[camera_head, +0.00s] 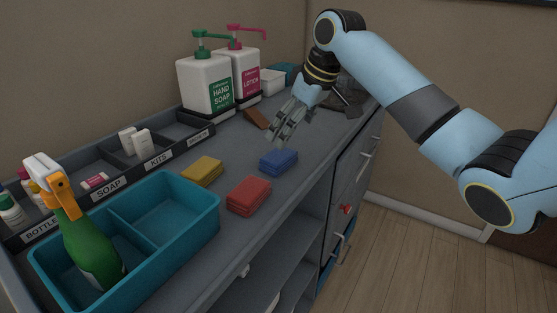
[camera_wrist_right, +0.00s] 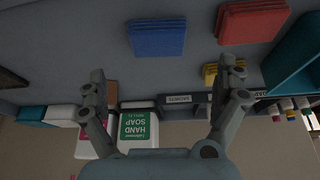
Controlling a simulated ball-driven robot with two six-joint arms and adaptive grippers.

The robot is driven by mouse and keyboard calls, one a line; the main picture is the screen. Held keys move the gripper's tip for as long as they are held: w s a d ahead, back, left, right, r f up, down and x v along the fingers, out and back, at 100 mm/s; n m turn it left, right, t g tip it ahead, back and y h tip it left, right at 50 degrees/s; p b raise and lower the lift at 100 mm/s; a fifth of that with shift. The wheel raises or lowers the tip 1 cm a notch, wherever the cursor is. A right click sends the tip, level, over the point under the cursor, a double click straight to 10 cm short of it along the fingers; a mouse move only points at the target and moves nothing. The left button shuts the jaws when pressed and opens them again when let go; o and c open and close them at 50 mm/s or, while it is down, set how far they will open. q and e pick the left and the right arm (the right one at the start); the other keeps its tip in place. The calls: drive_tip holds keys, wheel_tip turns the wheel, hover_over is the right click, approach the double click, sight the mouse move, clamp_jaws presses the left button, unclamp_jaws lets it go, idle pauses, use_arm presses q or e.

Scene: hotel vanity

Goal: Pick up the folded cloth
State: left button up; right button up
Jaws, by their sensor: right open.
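Three folded cloths lie on the grey counter (camera_head: 240,150): a blue one (camera_head: 279,161), a red one (camera_head: 248,196) and a yellow one (camera_head: 203,171). My right gripper (camera_head: 281,134) is open and empty, above the counter behind the blue cloth and apart from it. In the right wrist view, the blue cloth (camera_wrist_right: 158,38) lies ahead of the open fingers, the red cloth (camera_wrist_right: 252,22) is at upper right, and the yellow cloth (camera_wrist_right: 211,74) is partly hidden by a finger. My left gripper is not in view.
A teal caddy (camera_head: 207,222) with a green spray bottle (camera_head: 88,243) stands at front left. A labelled organizer (camera_head: 188,140), soap bottle (camera_head: 205,85) and lotion bottle (camera_head: 244,72) line the wall. A brown block (camera_head: 257,118) lies near my gripper. The counter's right edge is open.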

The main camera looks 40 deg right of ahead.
sight(279, 155)
drive_tip(key=x, duration=1)
drive_tip(key=shift+w, duration=0.4)
drive_tip(key=c, duration=0.9)
drive_tip(key=shift+o, duration=0.2)
